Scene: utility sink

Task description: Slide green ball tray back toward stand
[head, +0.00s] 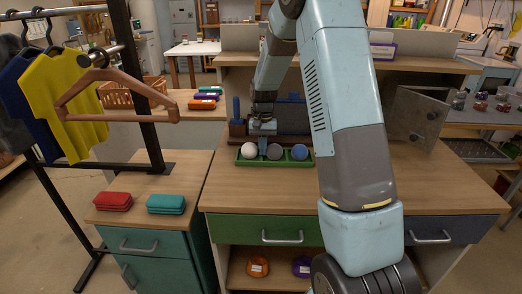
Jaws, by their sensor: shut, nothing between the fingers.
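A green tray (240,161) lies on the wooden worktop towards its back edge. It holds a white ball (249,151), a dark grey-brown ball (274,152) and a blue ball (299,152) in a row. Directly behind it is a dark stand (293,117) with a blue upright at its left end. My gripper (264,151) points down at the tray, between the white and grey-brown balls. Its fingers are shut with nothing between them. Whether the fingertips touch the tray cannot be told. My arm covers the area right of the tray.
The worktop (260,192) in front of the tray is clear. A grey metal bracket (416,117) stands at the right. Red (113,201) and teal (166,203) cases lie on the left cabinet, near a clothes rack with a wooden hanger (115,95).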

